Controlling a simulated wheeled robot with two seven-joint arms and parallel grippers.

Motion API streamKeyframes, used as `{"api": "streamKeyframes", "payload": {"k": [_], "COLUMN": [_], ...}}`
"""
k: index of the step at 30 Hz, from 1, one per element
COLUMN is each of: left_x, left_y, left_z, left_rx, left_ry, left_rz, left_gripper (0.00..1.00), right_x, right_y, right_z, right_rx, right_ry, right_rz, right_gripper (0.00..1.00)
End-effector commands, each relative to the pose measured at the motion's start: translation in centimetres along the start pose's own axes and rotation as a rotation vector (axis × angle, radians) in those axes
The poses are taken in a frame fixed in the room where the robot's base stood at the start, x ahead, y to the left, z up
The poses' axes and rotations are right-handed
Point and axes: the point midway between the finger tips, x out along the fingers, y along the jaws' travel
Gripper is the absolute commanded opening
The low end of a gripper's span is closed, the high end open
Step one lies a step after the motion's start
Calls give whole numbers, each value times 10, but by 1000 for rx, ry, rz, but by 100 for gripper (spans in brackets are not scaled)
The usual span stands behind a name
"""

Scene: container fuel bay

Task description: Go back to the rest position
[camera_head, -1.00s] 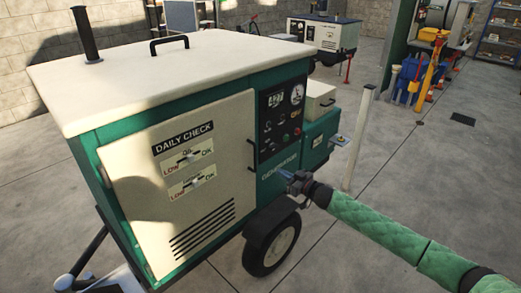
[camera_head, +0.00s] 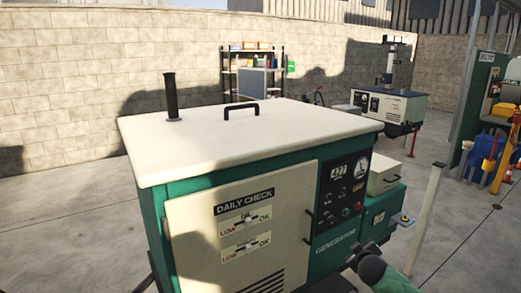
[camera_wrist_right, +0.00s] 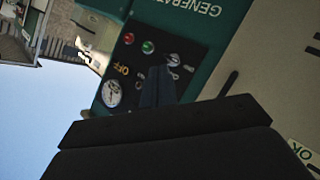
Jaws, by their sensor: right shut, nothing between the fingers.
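The green generator (camera_head: 290,205) with its cream top stands before me, its door labelled DAILY CHECK. Its dark control panel (camera_head: 345,188) carries a display reading 427, a round gauge and an OFF label. My right gripper (camera_head: 365,250) is in front of the generator's lower right, beside the GENERATOR lettering, on a green-sleeved arm. In the right wrist view the narrow dark fingers (camera_wrist_right: 158,88) are together and empty, in front of the panel (camera_wrist_right: 150,65); any gap to it is hard to judge. My left gripper is out of view.
A pale post (camera_head: 426,212) stands right of the generator. A second generator (camera_head: 390,105) and a shelf rack (camera_head: 252,72) stand at the back by the block wall. Blue and yellow equipment (camera_head: 490,155) is at far right. Open concrete floor lies between.

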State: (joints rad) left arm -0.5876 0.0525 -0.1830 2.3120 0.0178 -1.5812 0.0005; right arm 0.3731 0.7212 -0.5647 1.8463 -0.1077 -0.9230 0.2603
Motion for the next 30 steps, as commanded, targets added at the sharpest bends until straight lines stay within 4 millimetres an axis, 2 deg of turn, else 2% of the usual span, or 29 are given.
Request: {"api": "streamKeyframes", "payload": {"k": [4, 9, 15, 21, 26, 30], "left_x": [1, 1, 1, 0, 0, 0], "left_y": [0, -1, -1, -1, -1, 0], "left_z": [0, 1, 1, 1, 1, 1], "left_rx": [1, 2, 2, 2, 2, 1], "left_ry": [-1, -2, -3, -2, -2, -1], "left_rz": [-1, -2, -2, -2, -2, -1], "left_gripper": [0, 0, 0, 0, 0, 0], "right_x": [-48, -111, -176, -234, -274, -308], "right_y": [-41, -99, -156, -204, -238, -266], "right_z": [5, 29, 59, 87, 109, 134], "right_rx": [-12, 12, 89, 198, 283, 349], "right_ry": [-158, -323, -447, -526, -569, -626], "right_rz": [-49, -163, -290, -391, -453, -497], "right_gripper": [0, 0, 0, 0, 0, 0]}}
